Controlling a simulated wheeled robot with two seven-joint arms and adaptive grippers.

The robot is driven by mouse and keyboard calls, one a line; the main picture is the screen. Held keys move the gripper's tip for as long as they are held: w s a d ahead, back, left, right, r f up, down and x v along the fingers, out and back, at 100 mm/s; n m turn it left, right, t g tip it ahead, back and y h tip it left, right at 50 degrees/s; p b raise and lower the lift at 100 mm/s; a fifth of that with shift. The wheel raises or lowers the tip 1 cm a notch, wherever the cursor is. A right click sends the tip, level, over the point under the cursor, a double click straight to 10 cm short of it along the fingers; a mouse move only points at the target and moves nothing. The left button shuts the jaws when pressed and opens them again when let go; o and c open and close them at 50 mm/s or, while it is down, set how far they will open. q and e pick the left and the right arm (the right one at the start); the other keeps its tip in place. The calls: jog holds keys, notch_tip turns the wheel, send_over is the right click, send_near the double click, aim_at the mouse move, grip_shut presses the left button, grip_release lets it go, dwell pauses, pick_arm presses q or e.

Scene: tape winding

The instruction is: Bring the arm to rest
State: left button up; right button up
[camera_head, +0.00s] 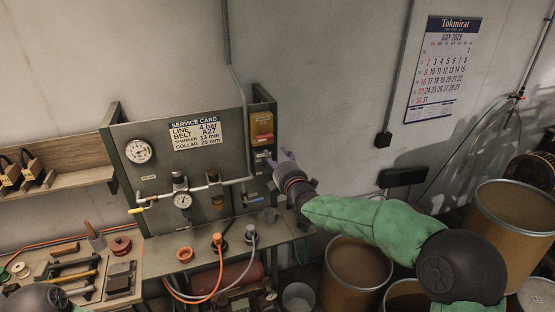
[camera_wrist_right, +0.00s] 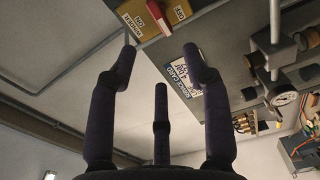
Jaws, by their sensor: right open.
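My right arm (camera_head: 370,220), in a green sleeve, reaches in from the lower right toward the wall panel. My right gripper (camera_head: 280,160) has its fingers spread, with nothing between them, just below a yellow box (camera_head: 262,125) on the panel's narrow right section. In the right wrist view, the open gripper (camera_wrist_right: 162,65) shows three dark fingers, and the yellow box with a red part appears upside down at the top (camera_wrist_right: 137,14). I cannot tell whether a finger touches the panel. A dark rounded part of my left arm shows at the lower left; its gripper is out of view.
The green panel (camera_head: 160,185) carries a service card (camera_head: 195,132), gauges and pipes. Below is a workbench (camera_head: 190,242) with cups and hoses; tools lie at left. Large drums (camera_head: 512,220) stand under and beside my right arm.

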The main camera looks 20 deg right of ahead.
jog(key=shift+s, duration=0.15)
dwell(0.3)
jog(key=s+a+f+m+g+y+b, duration=0.1)
jog(key=s+a+f+m+g+b, duration=0.2)
jog(key=f, duration=1.1)
jog(key=s+a+f+m+g+b, duration=0.1)
jog(key=s+f+m+g+b, duration=0.25)
jog(key=f, duration=1.05)
jog(key=s+a+f+m+g+y, duration=0.1)
jog(key=s+a+f+m+g, duration=0.3)
jog(key=f, duration=1)
jog(key=s+a+f+m+g+b, duration=0.1)
jog(key=s+f+m+g+b, duration=0.1)
jog(key=s+f, duration=0.5)
jog(key=s+a+f+m+g+y+b, duration=0.1)
jog(key=s+a+f+m+g+b, duration=0.1)
jog(key=s+f+m, duration=0.3)
jog(key=s+a+f+m+g+b, duration=0.2)
jog(key=s+f, duration=0.9)
jog(key=s, duration=0.6)
jog(key=shift+m+g, duration=0.55)
jog(key=shift+m, duration=0.2)
jog(key=shift+s+f, duration=0.1)
jog(key=shift+c, duration=1)
